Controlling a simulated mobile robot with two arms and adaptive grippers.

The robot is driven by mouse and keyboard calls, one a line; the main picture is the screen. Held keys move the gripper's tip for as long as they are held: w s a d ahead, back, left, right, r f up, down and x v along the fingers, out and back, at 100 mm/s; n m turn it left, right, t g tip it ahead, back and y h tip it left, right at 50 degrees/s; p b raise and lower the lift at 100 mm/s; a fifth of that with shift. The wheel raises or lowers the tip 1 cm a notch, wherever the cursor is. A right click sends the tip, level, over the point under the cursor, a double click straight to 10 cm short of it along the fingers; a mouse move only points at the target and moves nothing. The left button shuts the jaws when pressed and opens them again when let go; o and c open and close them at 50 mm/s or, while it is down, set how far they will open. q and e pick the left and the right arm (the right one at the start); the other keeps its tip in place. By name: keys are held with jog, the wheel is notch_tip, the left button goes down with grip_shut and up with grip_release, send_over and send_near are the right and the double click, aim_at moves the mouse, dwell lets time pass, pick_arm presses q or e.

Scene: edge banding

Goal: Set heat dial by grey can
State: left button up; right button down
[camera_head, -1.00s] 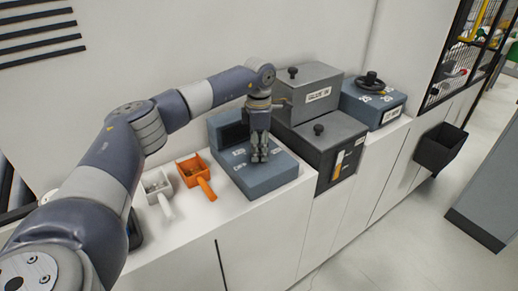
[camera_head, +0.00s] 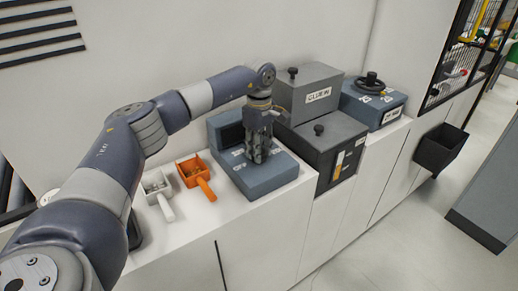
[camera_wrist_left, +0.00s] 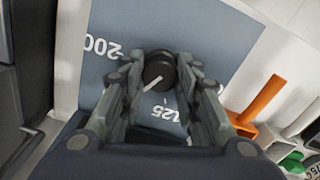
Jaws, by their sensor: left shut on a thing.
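The heat dial is a round black knob (camera_wrist_left: 158,66) on a blue-grey panel (camera_wrist_left: 220,40). Its white pointer line points to the lower left in the left wrist view, between the printed 200 and the 125. My left gripper (camera_head: 259,158) points down over the blue-grey control box (camera_head: 270,182). In the left wrist view its fingers (camera_wrist_left: 160,84) are closed on the knob from both sides. A dark object with partly cut-off lettering, perhaps 150, shows at the lower right corner (camera_wrist_left: 312,169); I cannot tell whether it is the grey can. My right gripper is out of view.
An orange scoop (camera_head: 195,172) and a white scoop (camera_head: 157,186) lie left of the box on the white counter (camera_head: 185,232). A dark grey glue unit (camera_head: 312,95) and a box with a handwheel (camera_head: 372,102) stand to the right. A black bin (camera_head: 440,148) hangs at the front.

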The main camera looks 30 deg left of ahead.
pick_arm(q)
jog(key=shift+m, duration=0.3)
jog(key=o, duration=1.1)
notch_tip(320, 180, up, 12)
dwell(0.5)
